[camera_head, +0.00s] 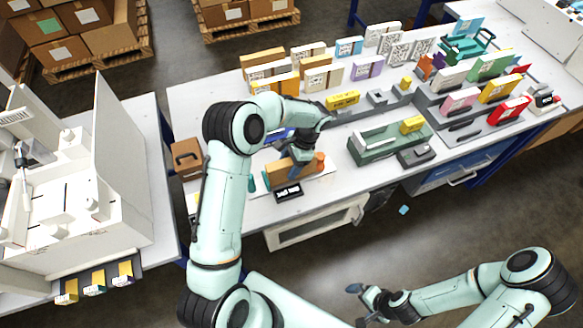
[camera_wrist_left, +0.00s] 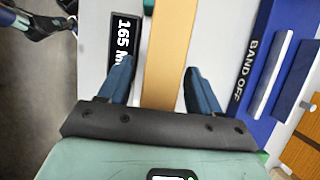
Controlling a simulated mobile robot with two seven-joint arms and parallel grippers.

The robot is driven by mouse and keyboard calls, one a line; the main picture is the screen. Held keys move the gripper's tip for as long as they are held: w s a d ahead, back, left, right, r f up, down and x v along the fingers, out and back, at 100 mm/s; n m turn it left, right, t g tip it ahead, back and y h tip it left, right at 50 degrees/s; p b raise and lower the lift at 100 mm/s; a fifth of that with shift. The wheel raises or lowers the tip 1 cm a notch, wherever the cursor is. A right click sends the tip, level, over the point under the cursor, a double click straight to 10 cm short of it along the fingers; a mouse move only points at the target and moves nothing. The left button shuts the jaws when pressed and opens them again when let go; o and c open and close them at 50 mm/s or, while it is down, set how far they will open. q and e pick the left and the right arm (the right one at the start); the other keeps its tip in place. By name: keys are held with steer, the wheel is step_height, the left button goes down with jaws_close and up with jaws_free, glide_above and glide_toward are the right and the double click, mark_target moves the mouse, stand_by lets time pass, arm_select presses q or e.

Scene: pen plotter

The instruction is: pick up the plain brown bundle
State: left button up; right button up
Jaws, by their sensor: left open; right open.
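A plain brown bundle (camera_head: 278,173) stands on edge at the near side of the white workbench, partly hidden by my left gripper (camera_head: 299,158). In the left wrist view the bundle (camera_wrist_left: 166,45) is a tan strip running between the two blue fingers of my left gripper (camera_wrist_left: 158,72). The fingers are open, one on each side, with a gap showing on both sides. My right gripper (camera_head: 362,302) is open and empty, low in the head view, over the floor in front of the bench.
A black display (camera_head: 289,191) reading 165 lies beside the bundle; it also shows in the left wrist view (camera_wrist_left: 122,40). A blue "BAND OFF" tray (camera_wrist_left: 255,60) lies on the other side. Several other bundles, a green device (camera_head: 390,142) and a brown case (camera_head: 187,157) are nearby.

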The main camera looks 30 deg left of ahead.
arm_select(q)
steer(key=shift+f, duration=0.2)
stand_by(0.6)
steer(key=c, duration=1.2)
